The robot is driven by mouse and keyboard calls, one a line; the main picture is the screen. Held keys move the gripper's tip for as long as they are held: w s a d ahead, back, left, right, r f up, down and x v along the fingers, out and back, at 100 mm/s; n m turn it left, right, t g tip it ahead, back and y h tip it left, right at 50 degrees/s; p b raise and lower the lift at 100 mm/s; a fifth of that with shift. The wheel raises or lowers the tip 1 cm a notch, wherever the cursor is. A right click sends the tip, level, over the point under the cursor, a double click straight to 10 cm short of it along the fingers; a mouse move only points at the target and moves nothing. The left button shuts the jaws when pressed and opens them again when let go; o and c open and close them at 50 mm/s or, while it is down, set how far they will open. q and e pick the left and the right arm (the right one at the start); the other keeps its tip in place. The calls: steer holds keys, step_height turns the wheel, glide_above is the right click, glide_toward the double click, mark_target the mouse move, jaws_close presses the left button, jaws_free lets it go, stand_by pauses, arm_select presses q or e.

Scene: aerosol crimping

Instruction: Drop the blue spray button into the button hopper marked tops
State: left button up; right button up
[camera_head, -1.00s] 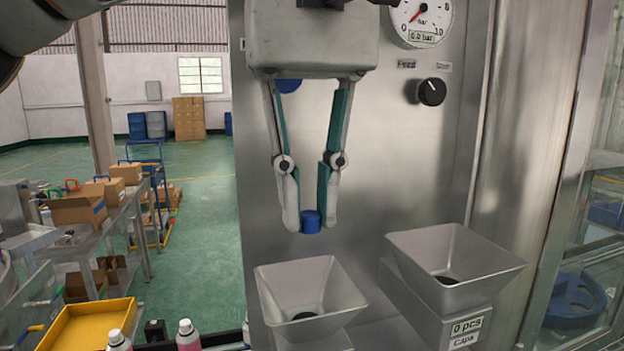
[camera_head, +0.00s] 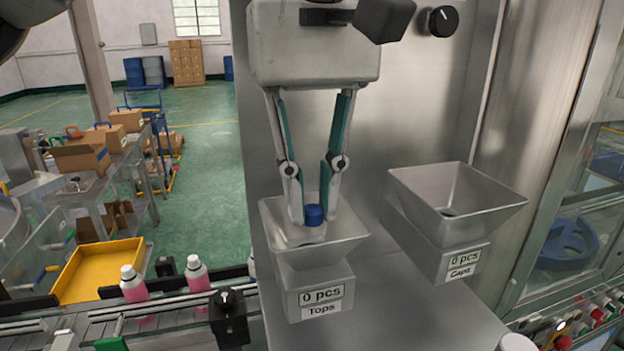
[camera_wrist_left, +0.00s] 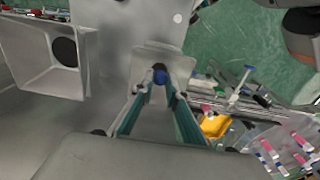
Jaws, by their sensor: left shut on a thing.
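The blue spray button (camera_head: 314,215) is held between the fingertips of my left gripper (camera_head: 311,214), which is shut on it. The button is inside the mouth of the hopper marked "Tops" (camera_head: 327,256), above its bottom opening. In the left wrist view the button (camera_wrist_left: 160,76) shows between the fingertips, over the Tops hopper (camera_wrist_left: 170,58). The Tops display reads "0 pcs". My right gripper is not in view.
A second hopper marked "Caps" (camera_head: 458,205) stands to the right and reads "0 pcs". A steel panel rises behind. Pink bottles (camera_head: 134,285) stand on a conveyor at lower left, near a yellow tray (camera_head: 100,268).

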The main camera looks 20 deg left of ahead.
arm_select(q)
steer(key=o, duration=0.7)
steer(key=shift+r, duration=0.15)
stand_by(0.4)
steer(key=s+d+r, duration=0.1)
steer(key=s, duration=0.1)
steer(key=s+d+r, duration=0.1)
steer(key=s+d, duration=0.1)
steer(key=s, duration=0.1)
steer(key=s+d+r, duration=0.1)
steer(key=s+d, duration=0.1)
steer(key=shift+s+r, duration=0.25)
steer(key=shift+r, duration=0.1)
stand_by(0.7)
